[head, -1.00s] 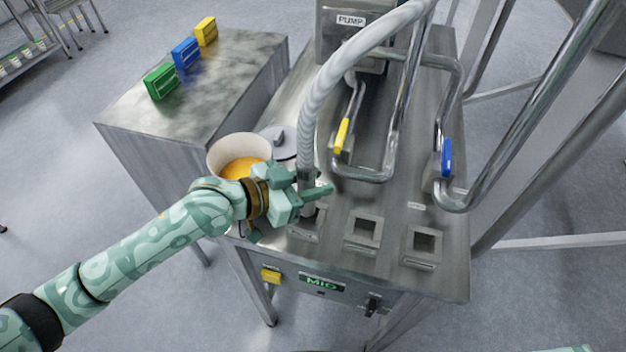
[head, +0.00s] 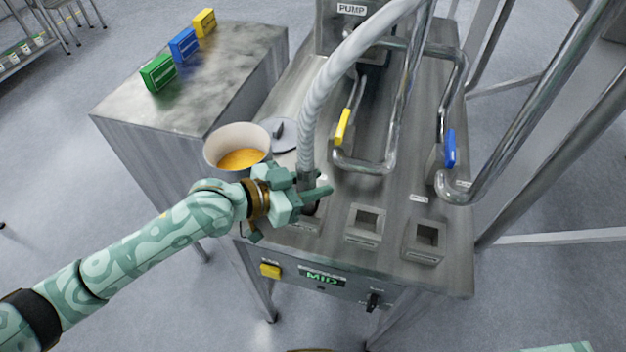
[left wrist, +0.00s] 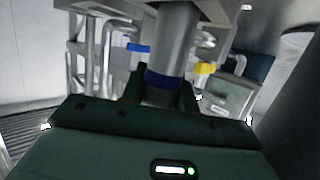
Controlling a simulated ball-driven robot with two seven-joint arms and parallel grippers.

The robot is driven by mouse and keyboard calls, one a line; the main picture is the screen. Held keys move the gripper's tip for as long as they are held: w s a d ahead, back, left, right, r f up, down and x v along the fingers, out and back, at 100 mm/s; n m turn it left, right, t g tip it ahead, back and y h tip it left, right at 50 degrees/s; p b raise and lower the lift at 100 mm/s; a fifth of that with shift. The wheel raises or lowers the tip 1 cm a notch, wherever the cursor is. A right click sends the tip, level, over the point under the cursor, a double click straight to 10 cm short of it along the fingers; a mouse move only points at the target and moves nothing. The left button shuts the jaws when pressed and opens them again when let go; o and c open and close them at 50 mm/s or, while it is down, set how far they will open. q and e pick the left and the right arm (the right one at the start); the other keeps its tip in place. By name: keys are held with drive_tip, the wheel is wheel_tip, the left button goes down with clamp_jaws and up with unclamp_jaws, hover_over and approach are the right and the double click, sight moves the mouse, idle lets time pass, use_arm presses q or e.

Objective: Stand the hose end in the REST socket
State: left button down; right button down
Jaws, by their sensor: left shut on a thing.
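The hose (head: 346,62) is pale, ribbed and curves down from the pump to my left gripper. My left gripper (head: 312,191) is shut on the hose end (head: 306,178), a metal tube held roughly upright. In the left wrist view the hose end (left wrist: 174,45) stands between the fingers, with a dark blue band. It is above or at the leftmost socket (head: 302,226), partly hidden by the gripper; I cannot tell whether it is inside. A middle socket (head: 364,237) and a right socket (head: 424,255) look empty. Their labels are unreadable. My right gripper is out of view.
A pot (head: 210,152) with orange contents stands left of the gripper, beside a grey lid (head: 284,140). Yellow (head: 342,127) and blue (head: 450,148) valve handles and bent pipes rise behind the sockets. A yellow button (head: 270,270) and a switch (head: 374,301) are on the front panel.

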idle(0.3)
use_arm(q)
drive_tip(key=shift+f+b, duration=0.8)
drive_tip(key=shift+f, duration=0.3)
drive_tip(key=c, duration=1)
unclamp_jaws()
drive_tip(key=shift+o, duration=0.2)
wheel_tip(320, 180, up, 13)
drive_tip(key=p, duration=1.3)
drive_tip(key=shift+r, duration=0.1)
